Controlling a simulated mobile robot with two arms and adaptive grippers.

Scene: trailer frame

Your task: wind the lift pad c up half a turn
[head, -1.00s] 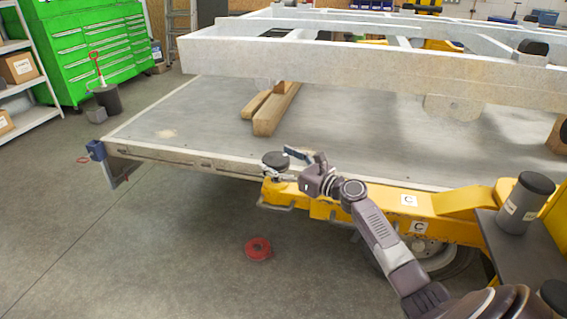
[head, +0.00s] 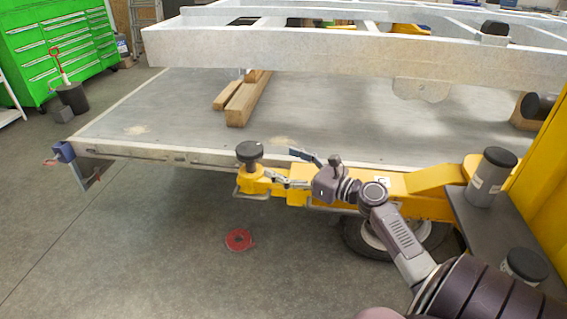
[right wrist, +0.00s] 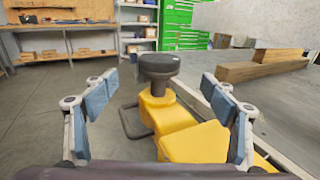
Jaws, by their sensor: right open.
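Lift pad C is a black round pad (head: 249,150) on a short stem at the end of the yellow lift arm (head: 401,186), which carries a C label. In the right wrist view the pad (right wrist: 159,66) stands upright, straight ahead between the fingers. My right gripper (head: 292,168) is open and empty, just right of the pad in the head view. Its blue-padded fingers (right wrist: 160,88) are spread wide in the wrist view, short of the pad and not touching it. My left gripper is not in view.
The trailer's pale frame (head: 330,47) hangs above the grey platform (head: 190,105), where wooden blocks (head: 245,100) lie. A red ring (head: 239,240) lies on the floor. The floor left of the pad is clear.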

